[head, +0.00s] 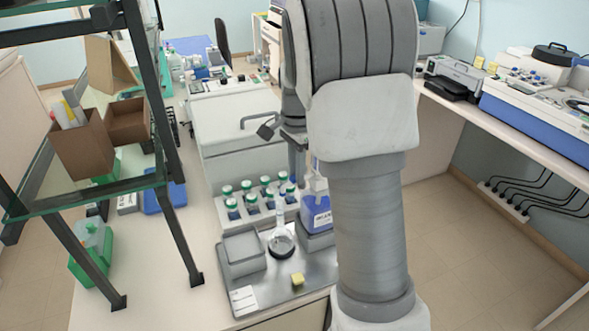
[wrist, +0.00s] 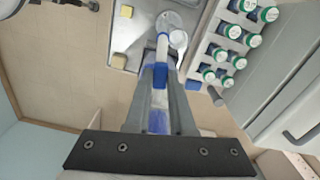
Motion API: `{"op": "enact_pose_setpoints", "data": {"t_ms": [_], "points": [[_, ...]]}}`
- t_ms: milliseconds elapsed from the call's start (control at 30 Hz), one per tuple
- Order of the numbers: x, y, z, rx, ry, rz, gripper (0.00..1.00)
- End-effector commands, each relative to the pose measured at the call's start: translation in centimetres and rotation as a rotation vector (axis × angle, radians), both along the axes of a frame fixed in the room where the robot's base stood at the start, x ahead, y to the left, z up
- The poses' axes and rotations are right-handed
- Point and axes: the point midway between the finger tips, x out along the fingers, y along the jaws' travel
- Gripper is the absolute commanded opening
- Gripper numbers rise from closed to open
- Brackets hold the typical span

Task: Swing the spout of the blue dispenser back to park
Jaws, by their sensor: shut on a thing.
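The blue dispenser (head: 317,212) stands on the grey tray, with a blue body, a pale label and a white top; my arm hides its right part. My gripper (head: 297,168) points down at the dispenser's top, partly hidden by my arm. In the wrist view, my gripper (wrist: 160,76) is shut on the spout (wrist: 162,48), a pale, narrow piece with a blue part between the fingers. The spout's far end lies close to the neck of a clear flask (wrist: 178,40); I cannot tell whether they touch.
The grey tray (head: 300,290) also carries a grey box (head: 243,252) and a yellow block (head: 297,280). A rack of green-capped bottles (head: 258,200) stands behind it. A black-framed glass shelf (head: 90,190) rises at left. Floor is open at right.

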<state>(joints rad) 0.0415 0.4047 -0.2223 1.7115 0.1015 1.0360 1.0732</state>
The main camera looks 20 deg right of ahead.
Motion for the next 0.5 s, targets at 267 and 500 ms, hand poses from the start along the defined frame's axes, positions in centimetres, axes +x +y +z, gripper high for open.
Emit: {"op": "enact_pose_setpoints", "data": {"t_ms": [267,500], "points": [[-1.8,-0.7,-0.1,-0.001,-0.002,0.256,0.0],[-3.2,-1.6,-0.1,-0.001,0.0,0.484,0.0]]}}
